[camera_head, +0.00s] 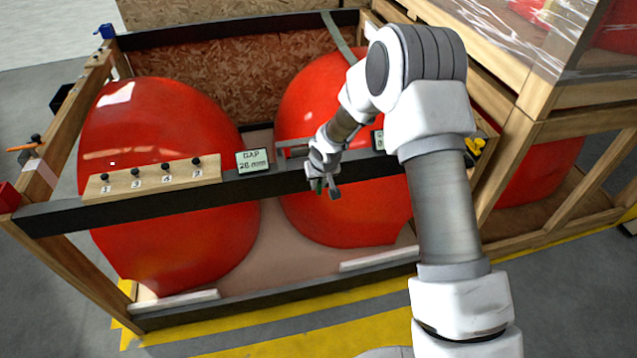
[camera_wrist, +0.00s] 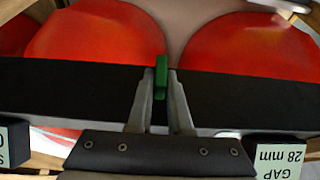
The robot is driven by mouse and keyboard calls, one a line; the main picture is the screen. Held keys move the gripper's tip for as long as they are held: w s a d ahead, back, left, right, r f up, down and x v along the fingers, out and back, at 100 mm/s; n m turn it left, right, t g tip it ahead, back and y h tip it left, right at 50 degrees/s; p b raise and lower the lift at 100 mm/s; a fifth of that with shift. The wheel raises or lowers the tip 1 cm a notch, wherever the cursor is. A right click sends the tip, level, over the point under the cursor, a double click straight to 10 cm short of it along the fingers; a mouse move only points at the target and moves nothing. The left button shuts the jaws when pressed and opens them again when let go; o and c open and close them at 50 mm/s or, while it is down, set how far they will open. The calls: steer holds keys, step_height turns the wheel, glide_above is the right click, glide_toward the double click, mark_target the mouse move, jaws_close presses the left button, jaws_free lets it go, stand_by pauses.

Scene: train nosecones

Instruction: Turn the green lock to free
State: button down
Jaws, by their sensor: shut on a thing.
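The green lock (camera_wrist: 161,76) shows in the wrist view as a small upright green piece at the edge of a black beam (camera_wrist: 70,90). My gripper (camera_wrist: 160,82) is shut on it, with one finger on each side. In the head view my gripper (camera_head: 322,188) is at the front face of the black beam (camera_head: 100,208), right of the middle. A small bit of green shows at its fingertips there. The lock's lower part and its markings are hidden by the fingers, so I cannot tell its setting.
Two large red nosecones (camera_head: 165,125) sit in a wooden crate behind the beam. A sign (camera_head: 252,160) reading "GAP 28 mm" stands on the beam left of my gripper. A wooden strip with several black knobs (camera_head: 150,181) is further left. Stacked crates (camera_head: 560,110) stand at right.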

steer(key=shift+a+f+b, duration=0.15)
steer(key=shift+f+b, duration=0.05)
steer(key=shift+b, duration=0.9)
steer(key=shift+f+h+b, duration=0.1)
steer(key=shift+h+b, duration=0.3)
steer(key=shift+b, duration=0.15)
steer(key=t+h+b, duration=0.1)
steer(key=b, duration=0.3)
steer(key=shift+a+f+n, duration=0.15)
steer(key=shift+n, duration=0.15)
steer(key=shift+s+a+f+n+t+h+b, duration=0.1)
steer(key=shift+n+t+h+b, duration=0.75)
steer(key=shift+h+b, duration=1.75)
steer(key=shift+s+a+f+n+t+h+b, duration=0.15)
steer(key=shift+n+t+h+b, duration=0.25)
steer(key=shift+t+h+b, duration=2)
steer(key=shift+w+a+r+n+g+h+b, duration=0.2)
steer(key=shift+n+h+b, duration=0.45)
steer(key=shift+h+b, duration=2.1)
steer(key=shift+s+d+f+y+b, duration=0.15)
steer(key=shift+y+b, duration=0.7)
steer(key=shift+b, duration=0.3)
